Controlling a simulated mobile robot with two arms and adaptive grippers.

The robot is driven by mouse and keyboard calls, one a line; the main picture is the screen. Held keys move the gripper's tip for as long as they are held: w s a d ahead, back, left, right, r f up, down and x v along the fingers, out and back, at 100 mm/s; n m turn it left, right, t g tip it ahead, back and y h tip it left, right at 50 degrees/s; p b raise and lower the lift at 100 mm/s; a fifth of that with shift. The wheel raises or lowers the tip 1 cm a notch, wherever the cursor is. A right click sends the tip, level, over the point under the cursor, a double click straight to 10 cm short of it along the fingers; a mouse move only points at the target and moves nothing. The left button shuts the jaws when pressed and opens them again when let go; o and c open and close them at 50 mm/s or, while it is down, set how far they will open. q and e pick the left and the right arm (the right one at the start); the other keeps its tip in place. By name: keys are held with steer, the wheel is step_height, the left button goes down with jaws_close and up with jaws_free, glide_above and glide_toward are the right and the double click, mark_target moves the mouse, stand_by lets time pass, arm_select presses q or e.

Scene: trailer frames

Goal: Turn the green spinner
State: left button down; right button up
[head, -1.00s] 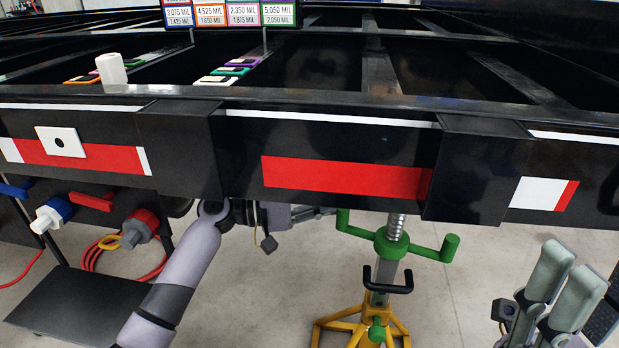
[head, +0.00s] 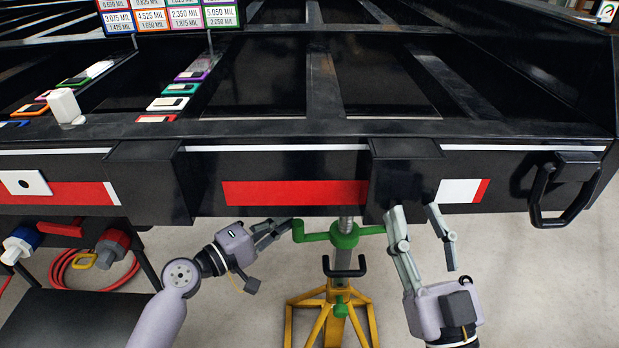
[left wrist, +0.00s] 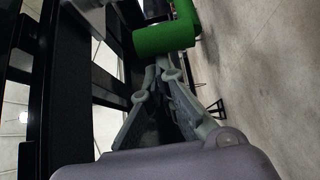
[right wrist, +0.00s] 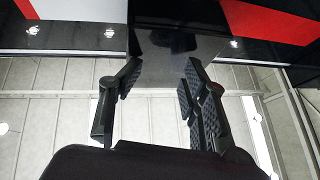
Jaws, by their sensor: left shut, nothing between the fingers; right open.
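The green spinner (head: 343,236) is a two-armed handle on a threaded screw, on top of a yellow jack stand under the trailer frame. Its left end stands up as a knob; its right end is hidden behind my right gripper. My left gripper (head: 283,226) is shut, its tips beside the spinner's left end; I cannot tell whether they touch. In the left wrist view the green end (left wrist: 164,40) is just past the shut fingertips. My right gripper (head: 415,210) is open and empty, pointing up in front of the black frame post, right of the spinner.
The black trailer beam with a red stripe (head: 295,193) runs above the spinner. The yellow stand (head: 333,318) rests on the pale floor. A black handle (head: 566,190) hangs at the right. Hose fittings (head: 20,243) are at the left. The floor at lower right is clear.

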arm_select(q)
steer(key=shift+s+d+f+n+t+y+p, duration=0.1)
steer(key=shift+s+n+t+y+p, duration=0.35)
steer(key=shift+s, duration=0.65)
arm_select(e)
steer(key=w+f+g+h, duration=0.1)
steer(key=w+f+g, duration=0.2)
steer(key=f, duration=0.6)
steer(key=shift+f+g+h, duration=0.25)
steer(key=shift+g+h, duration=0.05)
steer(key=shift+g, duration=0.8)
arm_select(q)
steer(key=shift+s, duration=0.1)
